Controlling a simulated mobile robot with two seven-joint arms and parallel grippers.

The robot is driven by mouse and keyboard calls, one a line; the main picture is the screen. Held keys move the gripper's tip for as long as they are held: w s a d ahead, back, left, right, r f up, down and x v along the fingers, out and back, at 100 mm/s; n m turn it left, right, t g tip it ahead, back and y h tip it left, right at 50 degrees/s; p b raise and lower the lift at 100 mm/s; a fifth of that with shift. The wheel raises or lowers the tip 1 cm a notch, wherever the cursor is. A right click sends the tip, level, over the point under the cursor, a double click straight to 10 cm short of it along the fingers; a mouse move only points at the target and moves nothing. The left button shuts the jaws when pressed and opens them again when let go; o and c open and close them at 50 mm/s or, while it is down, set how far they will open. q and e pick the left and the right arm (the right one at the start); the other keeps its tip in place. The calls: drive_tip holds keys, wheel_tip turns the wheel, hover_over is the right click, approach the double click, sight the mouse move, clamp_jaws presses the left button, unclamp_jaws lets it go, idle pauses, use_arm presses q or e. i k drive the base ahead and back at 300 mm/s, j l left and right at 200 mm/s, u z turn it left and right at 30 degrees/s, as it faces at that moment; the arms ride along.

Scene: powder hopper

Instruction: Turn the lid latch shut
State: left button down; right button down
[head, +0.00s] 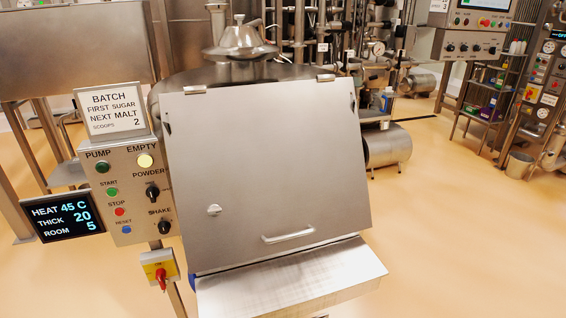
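The hopper lid (265,165) is a large flat steel panel, hinged along its top edge and lying sloped over the hopper front. It looks closed. The latch (214,210) is a small round metal knob low on the left side of the lid. How its tongue sits behind the lid cannot be seen. A bar handle (288,235) is fixed near the lid's bottom edge. Neither of my grippers is in view.
A control panel (135,190) with buttons and knobs stands just left of the lid, with a batch sign above and a display (65,217) beside it. A red-yellow switch (160,271) hangs below. A steel shelf (290,285) juts out under the lid.

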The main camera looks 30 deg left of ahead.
sight(214, 210)
drive_tip(key=u, duration=1.55)
